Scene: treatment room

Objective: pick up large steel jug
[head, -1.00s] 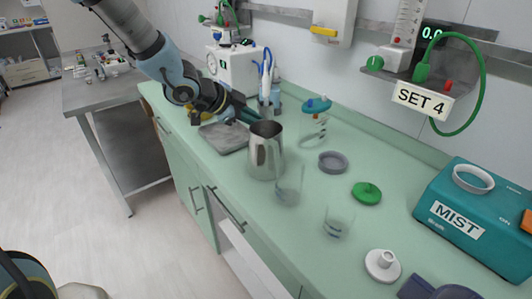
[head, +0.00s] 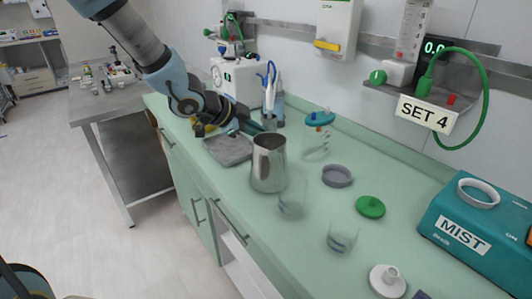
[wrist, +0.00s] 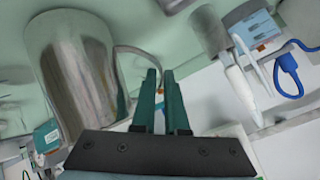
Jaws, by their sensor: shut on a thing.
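The large steel jug (head: 269,165) stands upright on the green counter (head: 310,255) in the head view. It also fills the left of the wrist view (wrist: 78,75), with its thin handle (wrist: 130,52) reaching toward my fingers. My gripper (head: 252,126) comes from the back left of the jug. Its two green fingers (wrist: 163,98) are close together, shut on the handle. The exact contact is partly hidden by the fingers. The jug appears to rest on the counter.
A grey tray (head: 230,150) lies left of the jug. A clear jar with a blue lid (head: 318,135), clear beakers (head: 341,236), a grey ring (head: 337,176) and a green lid (head: 370,207) stand to the right. A teal MIST box (head: 480,228) is farther right.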

